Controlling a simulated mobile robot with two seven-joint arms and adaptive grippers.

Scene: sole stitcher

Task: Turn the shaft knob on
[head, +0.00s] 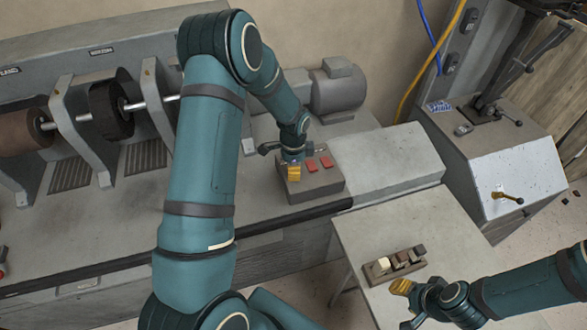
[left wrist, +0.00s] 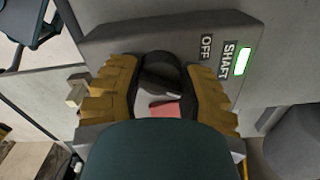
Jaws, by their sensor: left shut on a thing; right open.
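The shaft control box (head: 318,186) is a grey block on the machine bench, with red buttons on its top. In the left wrist view its panel carries the words SHAFT and OFF, and a bright green light (left wrist: 243,61) beside SHAFT. A dark round shaft knob (left wrist: 158,66) sits between the yellow fingers of my left gripper (head: 292,172), which is shut on it. The fingers and wrist hide part of the knob, so its pointing direction is unclear. My right gripper (head: 401,287) is open and empty at the small table's front.
A motor (head: 338,88) is behind the box. Sanding wheels (head: 108,110) are at left. A cabinet with a brass-coloured lever (head: 507,198) is at right.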

